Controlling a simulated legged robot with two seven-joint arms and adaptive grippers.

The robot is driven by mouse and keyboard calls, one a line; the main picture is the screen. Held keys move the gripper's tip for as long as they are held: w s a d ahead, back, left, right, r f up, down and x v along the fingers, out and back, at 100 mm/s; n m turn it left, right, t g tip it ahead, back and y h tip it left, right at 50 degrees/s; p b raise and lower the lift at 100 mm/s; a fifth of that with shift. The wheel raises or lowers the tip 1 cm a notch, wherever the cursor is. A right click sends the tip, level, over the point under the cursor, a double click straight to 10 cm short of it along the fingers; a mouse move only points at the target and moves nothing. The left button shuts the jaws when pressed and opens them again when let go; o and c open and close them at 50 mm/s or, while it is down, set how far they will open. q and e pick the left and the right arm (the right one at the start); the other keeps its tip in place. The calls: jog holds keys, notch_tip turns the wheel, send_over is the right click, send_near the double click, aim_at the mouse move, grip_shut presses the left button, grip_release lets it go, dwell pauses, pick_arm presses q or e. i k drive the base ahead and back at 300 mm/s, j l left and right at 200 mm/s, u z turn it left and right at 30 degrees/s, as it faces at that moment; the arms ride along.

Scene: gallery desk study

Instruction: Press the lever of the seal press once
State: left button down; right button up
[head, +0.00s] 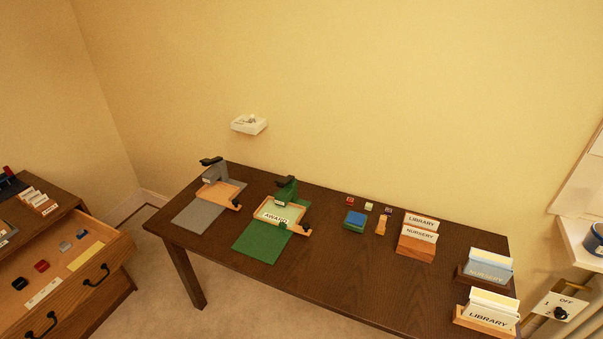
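Two desktop presses with raised levers stand on the dark wooden table (330,290). The grey press (216,172) is at the table's left end, on a grey mat (197,216), with a wooden tray (219,193) in front. The green press (287,192) is to its right, on a green mat (262,242). Its wooden tray (262,217) holds a card marked AWARD (275,215). Each press has a dark lever on top. I cannot tell from labels which is the seal press. Neither of my grippers shows.
Small coloured blocks (368,206), a blue-and-green pad (355,220) and a wooden stamp (381,225) lie mid-table. Card holders (415,248) stand at right. An open drawer (118,247) is at left. A white wall tray (249,126) hangs above.

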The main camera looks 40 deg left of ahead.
aim_at(280, 182)
jog(key=k+j, duration=0.1)
jog(key=j, duration=0.3)
jog(key=k+j+z, duration=0.1)
jog(key=j, duration=0.3)
jog(key=k+j, duration=0.2)
jog(key=j, duration=0.2)
jog(key=k+j, duration=0.1)
jog(key=j, duration=0.3)
jog(key=k+j+z, duration=0.1)
jog(key=j, duration=0.3)
jog(key=k, duration=0.05)
